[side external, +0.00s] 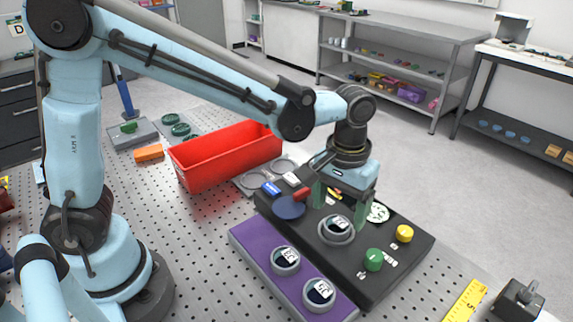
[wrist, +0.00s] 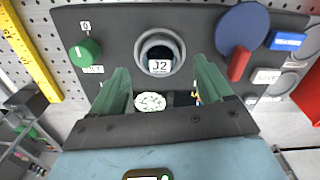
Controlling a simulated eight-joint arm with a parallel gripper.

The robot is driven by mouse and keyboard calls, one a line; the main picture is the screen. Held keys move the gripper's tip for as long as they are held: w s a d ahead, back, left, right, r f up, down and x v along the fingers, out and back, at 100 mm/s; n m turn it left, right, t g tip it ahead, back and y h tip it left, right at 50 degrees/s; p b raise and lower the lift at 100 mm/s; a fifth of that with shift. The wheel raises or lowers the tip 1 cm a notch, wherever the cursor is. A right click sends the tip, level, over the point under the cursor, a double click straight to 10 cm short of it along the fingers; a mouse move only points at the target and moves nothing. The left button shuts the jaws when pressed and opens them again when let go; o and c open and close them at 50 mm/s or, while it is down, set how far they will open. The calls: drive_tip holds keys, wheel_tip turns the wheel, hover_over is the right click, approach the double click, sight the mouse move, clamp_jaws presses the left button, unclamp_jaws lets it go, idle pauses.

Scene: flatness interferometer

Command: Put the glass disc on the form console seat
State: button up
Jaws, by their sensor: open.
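The black console (side external: 395,262) bears a grey ring-shaped seat (side external: 322,236). In it is a dark round face with a white label, which reads "J2" in the wrist view (wrist: 160,67). I cannot tell whether that face is the glass disc lying in the seat. Similar ringed dark faces sit on the purple block, one toward the back (side external: 286,258) and one toward the front (side external: 319,291). My gripper (side external: 340,212) is open and empty, pointing down just above the console seat. In the wrist view its green fingers (wrist: 160,72) stand on either side of the seat's near edge.
The console also carries a green knob (side external: 374,260), a yellow knob (side external: 404,233), a flat blue disc (side external: 289,207), a red block (side external: 301,194) and a patterned white dial (side external: 378,212). The purple block (side external: 262,262) adjoins the console. A red bin (side external: 215,160) stands behind. A yellow ruler (side external: 465,302) lies front right.

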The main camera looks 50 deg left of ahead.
sight(337, 224)
wheel_tip(337, 224, up, 8)
drive_tip(key=r, duration=0.1)
drive_tip(key=s+a+f+m+t, duration=0.1)
drive_tip(key=s+a+t, duration=0.2)
drive_tip(key=a, duration=0.4)
drive_tip(key=s+a+f+m+t, duration=0.1)
drive_tip(key=s+a+f+t, duration=0.1)
drive_tip(key=s+a+t, duration=0.2)
drive_tip(key=a, duration=0.3)
drive_tip(key=shift+s+f, duration=0.3)
idle(0.4)
